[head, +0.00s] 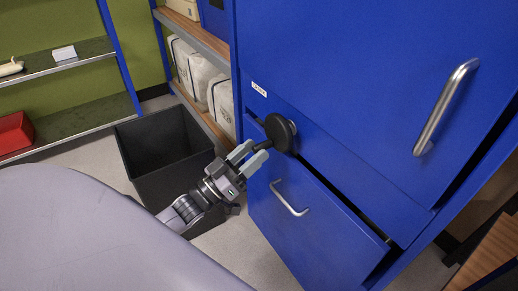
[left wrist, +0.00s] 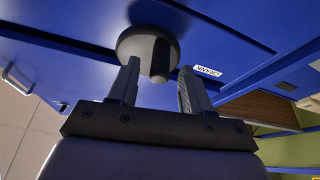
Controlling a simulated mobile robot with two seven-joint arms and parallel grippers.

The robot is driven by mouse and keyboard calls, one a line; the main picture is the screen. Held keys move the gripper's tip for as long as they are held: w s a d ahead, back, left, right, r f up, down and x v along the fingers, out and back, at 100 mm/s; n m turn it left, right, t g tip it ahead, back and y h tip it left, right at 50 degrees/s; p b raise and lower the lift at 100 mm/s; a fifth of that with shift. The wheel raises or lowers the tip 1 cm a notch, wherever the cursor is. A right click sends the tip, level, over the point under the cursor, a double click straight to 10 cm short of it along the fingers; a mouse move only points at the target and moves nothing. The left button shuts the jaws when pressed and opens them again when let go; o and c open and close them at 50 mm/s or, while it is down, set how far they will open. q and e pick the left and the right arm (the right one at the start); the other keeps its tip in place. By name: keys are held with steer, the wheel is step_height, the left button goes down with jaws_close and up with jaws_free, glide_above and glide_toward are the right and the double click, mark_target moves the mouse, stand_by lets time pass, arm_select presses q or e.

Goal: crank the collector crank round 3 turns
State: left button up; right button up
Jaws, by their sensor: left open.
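The collector crank (head: 280,132) is a dark round disc on the face of the blue cabinet, with a short dark handle (head: 262,146) sticking out from it. My left gripper (head: 256,151) is open, with its fingers pointing at the crank. In the left wrist view the crank disc (left wrist: 135,42) is straight ahead, and the handle (left wrist: 160,60) lies between the two fingertips of the left gripper (left wrist: 160,76). A gap shows on both sides of the handle. My right gripper is in neither view.
The blue cabinet (head: 340,70) has a steel door handle (head: 446,105) and, below the crank, a slightly open drawer (head: 300,235) with a bar handle (head: 289,200). A black bin (head: 165,150) stands left of it. Shelves with white bags (head: 200,77) are behind.

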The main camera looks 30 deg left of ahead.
mark_target(269, 137)
arm_select(q)
steer(key=shift+x, duration=1.25)
jaws_close()
steer(key=shift+f+m, duration=0.1)
steer(key=shift+m, duration=0.3)
